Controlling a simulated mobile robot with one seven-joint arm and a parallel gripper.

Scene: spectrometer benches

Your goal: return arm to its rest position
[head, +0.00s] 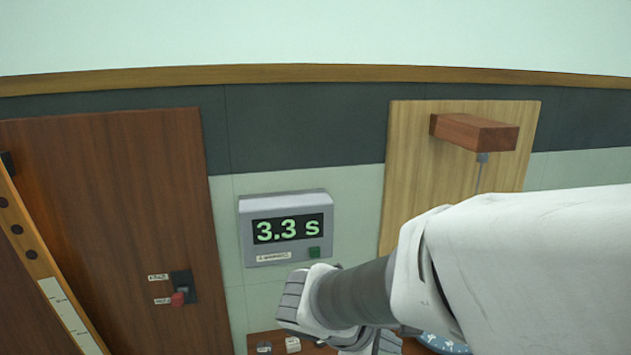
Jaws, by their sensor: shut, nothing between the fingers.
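My arm (490,265) reaches in from the right edge of the head view, with a white sleeve-like cover and a dark grey section. A light grey joint (298,302) ends the visible part at the lower middle, in front of the wall and below the timer. Another grey part of my arm shows at the bottom edge. My gripper's fingers do not show; they are hidden or below the picture.
A grey timer (287,258) on the wall reads 3.3 s. A wooden panel (410,160) carries a reddish block (475,132) with a hanging rod. At left are a brown board (110,200) with a red-knobbed switch (180,291) and a slanted scale (60,295). Small blocks (292,344) sit below.

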